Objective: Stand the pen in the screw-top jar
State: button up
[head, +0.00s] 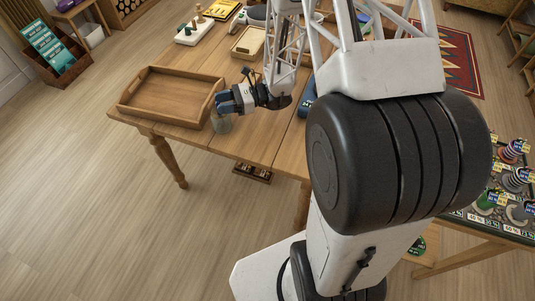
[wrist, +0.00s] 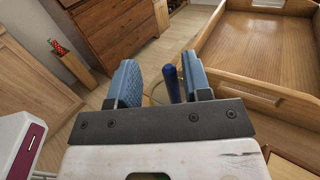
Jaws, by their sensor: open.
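The glass jar (head: 222,124) stands near the front edge of the wooden table, beside the tray's right corner; it is clear and small in the head view. My gripper (head: 230,103), with blue fingers, is just above and at the jar. In the wrist view my gripper (wrist: 158,84) is open, with a gap between its fingers. A dark blue pen (wrist: 172,84) shows upright between them, nearer the right finger, with space to its left. The pen's lower end is hidden behind the gripper body, so I cannot tell whether it is inside the jar.
A wooden tray (head: 148,118) lies close to the left of my gripper and also fills the right of the wrist view (wrist: 222,50). The table's front edge is close.

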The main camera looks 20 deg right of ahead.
notch_tip(320, 180, up, 11)
jog(key=s+a+f+n+g+h, duration=0.25)
jog(key=s+f+g, duration=0.3)
jog(key=s, duration=0.35)
jog(key=s+d+f+n+t+h, duration=0.1)
jog(key=s+d+f+n+h, duration=0.3)
jog(key=s+n+h, duration=0.3)
jog(key=s+d+f+n+t+h, duration=0.1)
jog(key=s+d+f+n+h, duration=0.3)
jog(key=h, duration=0.5)
jog(key=shift+s+d+f+n, duration=0.2)
jog(key=shift+s+f+n, duration=0.85)
jog(key=shift+s+n, duration=0.45)
jog(key=shift+t, duration=0.25)
dwell(0.8)
jog(key=s+a+r+n+t, duration=0.1)
jog(key=s+r, duration=0.2)
jog(key=r, duration=1.3)
jog(key=s+a+r+n+t, duration=0.1)
jog(key=s+r+n, duration=0.1)
jog(key=r, duration=1.4)
jog(key=shift+s+t, duration=0.4)
